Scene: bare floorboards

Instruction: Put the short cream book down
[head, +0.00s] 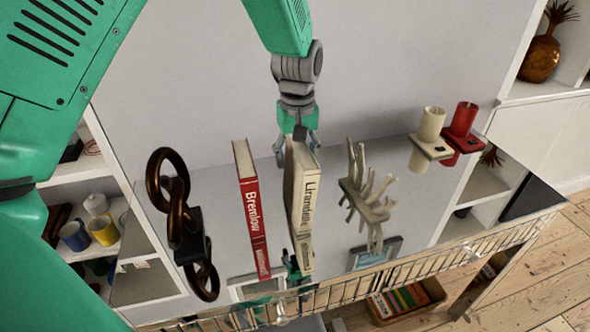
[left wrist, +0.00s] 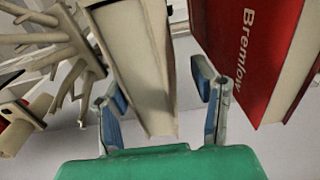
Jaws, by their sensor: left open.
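The cream book (head: 302,210) is upright, spine outward, in the middle of the glossy shelf top (head: 345,285) in the head view. I cannot tell for sure whether its lower edge rests flat. My left gripper (head: 297,143) is at the far upper end of the cream book, with its fingers apart. In the left wrist view the open left gripper (left wrist: 163,95) has the cream book (left wrist: 138,60) between its fingers, nearer the left finger, with a gap at the right one. My right gripper is not in view.
A taller red book (head: 251,210) stands just left of the cream one. A pale branching ornament (head: 365,195) is close on the right. A dark chain ornament (head: 172,205) is further left. Cream (head: 431,125) and red (head: 463,120) candle-like pieces stand at the right. A rail (head: 400,270) edges the front.

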